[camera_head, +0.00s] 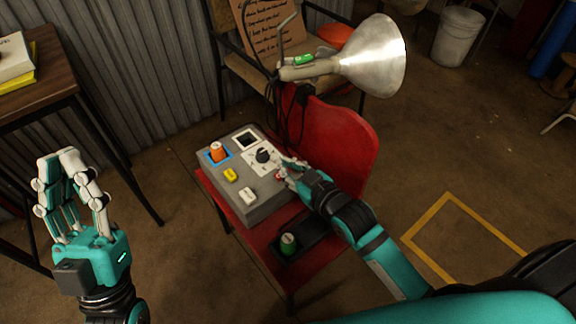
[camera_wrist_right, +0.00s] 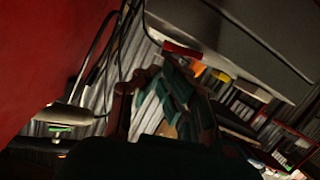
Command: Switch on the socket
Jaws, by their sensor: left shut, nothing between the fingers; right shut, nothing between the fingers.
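A grey control box (camera_head: 262,205) sits on the seat of a red chair. Its top carries an orange plug-like piece in a blue frame (camera_head: 217,153), a square dark opening (camera_head: 245,139), a black dial (camera_head: 263,156), a yellow button (camera_head: 230,174) and a white button (camera_head: 248,194). My right gripper (camera_head: 286,168) is shut and empty at the box's right edge, next to a small red part; contact is unclear. In the right wrist view the red part (camera_wrist_right: 182,50) sticks out of the grey box above my fingers. My left gripper (camera_head: 58,157) is shut and empty, left of the chair.
A metal lamp (camera_head: 372,57) with a green switch (camera_head: 303,59) hangs over the red chair's backrest (camera_head: 340,140), its cables dangling. A green-topped item (camera_head: 288,243) sits in a black tray at the seat's front. A wooden table (camera_head: 45,85) stands at left.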

